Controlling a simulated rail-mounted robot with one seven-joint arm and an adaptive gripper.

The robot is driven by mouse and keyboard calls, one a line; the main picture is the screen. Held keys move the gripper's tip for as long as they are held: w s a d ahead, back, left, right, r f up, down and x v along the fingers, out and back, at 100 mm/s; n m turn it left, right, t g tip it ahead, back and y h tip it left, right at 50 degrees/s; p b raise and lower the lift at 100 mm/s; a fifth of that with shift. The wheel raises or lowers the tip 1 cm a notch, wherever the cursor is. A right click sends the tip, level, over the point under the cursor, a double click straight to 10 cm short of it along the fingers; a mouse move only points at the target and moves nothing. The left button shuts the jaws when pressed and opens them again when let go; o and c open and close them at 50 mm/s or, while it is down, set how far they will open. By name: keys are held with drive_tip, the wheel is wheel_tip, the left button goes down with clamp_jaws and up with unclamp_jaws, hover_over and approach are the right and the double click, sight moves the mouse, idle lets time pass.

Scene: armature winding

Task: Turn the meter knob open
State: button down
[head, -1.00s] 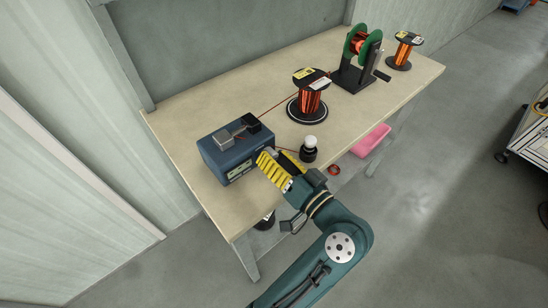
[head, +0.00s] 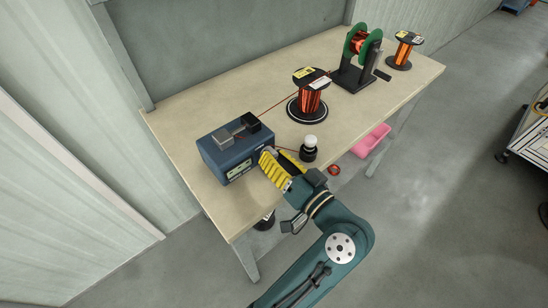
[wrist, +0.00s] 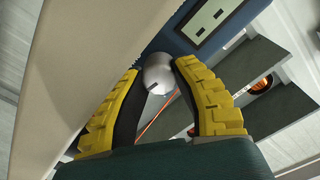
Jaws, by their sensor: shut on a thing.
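The meter (head: 225,152) is a dark blue box with a pale display on its front, standing at the left end of the workbench. Its knob (wrist: 158,72) is round and light grey with a small dark mark, on the front face beside the display (wrist: 207,20). My gripper (head: 271,153) reaches the right part of the meter's front. In the wrist view my gripper (wrist: 160,66) has its yellow-backed fingers shut on the knob, one on each side. The fingers and arm hide part of the meter's front in the head view.
A white-topped black object (head: 309,148) stands close to the right of my gripper. A copper wire spool (head: 309,98), a green-flanged winder (head: 357,62) and another spool (head: 403,50) stand farther right on the workbench (head: 175,105). A pink bin (head: 371,140) is below.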

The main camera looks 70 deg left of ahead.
drive_tip(key=n+b, duration=0.2)
drive_tip(key=shift+f+n, duration=0.15)
drive_tip(key=shift+n, duration=0.15)
drive_tip(key=n+b, duration=0.2)
drive_tip(key=shift+n, duration=0.4)
drive_tip(key=n, duration=0.2)
drive_tip(key=shift+r+n, duration=0.25)
drive_tip(key=shift+n, duration=0.05)
drive_tip(key=shift+s+n, duration=0.1)
drive_tip(key=shift+n, duration=1.9)
drive_tip(key=c, duration=1)
unclamp_jaws()
